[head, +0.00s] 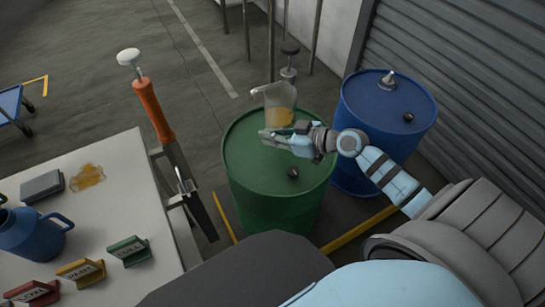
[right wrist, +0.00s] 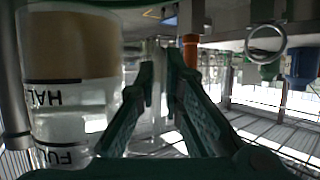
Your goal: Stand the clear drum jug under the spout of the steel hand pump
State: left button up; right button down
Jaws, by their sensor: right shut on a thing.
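The clear drum jug (head: 279,104) shows above the back part of the green drum's top, with amber liquid in its lower part. In the right wrist view the jug (right wrist: 72,105) appears upside down at the left, with HALF and FULL marks. My right gripper (head: 272,138) is shut on the jug, seemingly at its handle; the jug body is beside the fingers in the wrist view. The steel hand pump (head: 289,72) with a dark knob stands just behind the jug. I cannot tell whether the jug touches the drum top. My left gripper is not in view.
The green drum (head: 245,160) has a dark cap (head: 293,172) near its front. A blue drum (head: 380,115) stands right behind it. An orange hand pump (head: 152,108) stands left, by the bench (head: 125,185) holding a blue jug (head: 32,235) and several labelled blocks.

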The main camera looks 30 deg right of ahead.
jog(key=f, duration=0.2)
jog(key=f+b, duration=0.1)
jog(key=f, duration=0.2)
jog(key=f+b, duration=0.1)
jog(key=f, duration=0.2)
jog(key=shift+s, duration=0.35)
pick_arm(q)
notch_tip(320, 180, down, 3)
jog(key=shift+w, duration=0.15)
pick_arm(e)
jog(key=shift+w, duration=0.1)
jog(key=shift+f+b, duration=0.2)
jog(key=shift+b, duration=0.25)
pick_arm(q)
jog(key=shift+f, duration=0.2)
pick_arm(e)
jog(key=c, duration=1.7)
grip_release()
jog(key=shift+r, duration=0.1)
